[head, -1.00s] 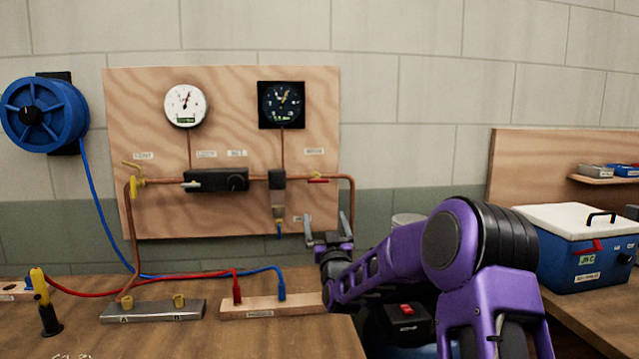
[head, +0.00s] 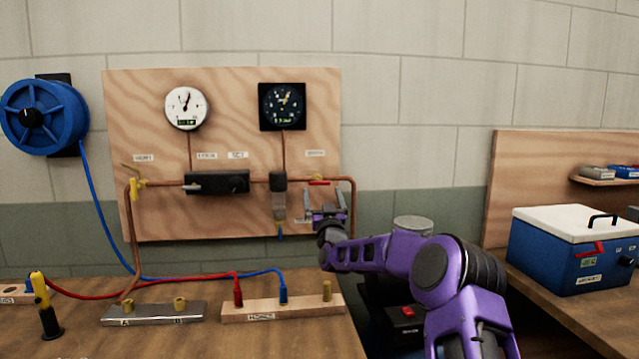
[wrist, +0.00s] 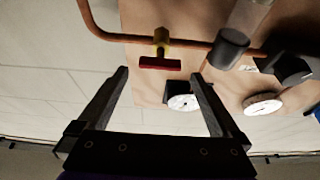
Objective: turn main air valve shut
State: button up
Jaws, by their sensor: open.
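A valve with a red handle (head: 318,183) sits on the copper pipe at the right of the plywood panel (head: 230,110); its handle lies along the pipe. In the wrist view its red bar (wrist: 160,63) and brass body (wrist: 161,40) show ahead, between the lines of my fingers. My gripper (head: 325,198) is open and empty, just below and in front of this handle; no contact is visible. The wrist view shows both fingers of my gripper (wrist: 160,74) spread apart. A second, yellow valve (head: 137,187) is at the pipe's left end. The small labels are unreadable.
A dark regulator box (head: 216,182) and a filter bowl (head: 279,205) hang left of the red handle. Two gauges (head: 186,108) (head: 283,105) are above. Red and blue hoses cross the bench (head: 200,340). A blue cooler-like box (head: 570,250) stands at right.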

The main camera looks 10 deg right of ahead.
aim_at(319, 182)
jog(key=shift+p+x, duration=0.4)
jog(key=shift+x, duration=2.65)
jog(key=shift+c, duration=0.3)
jog(key=c, duration=1.2)
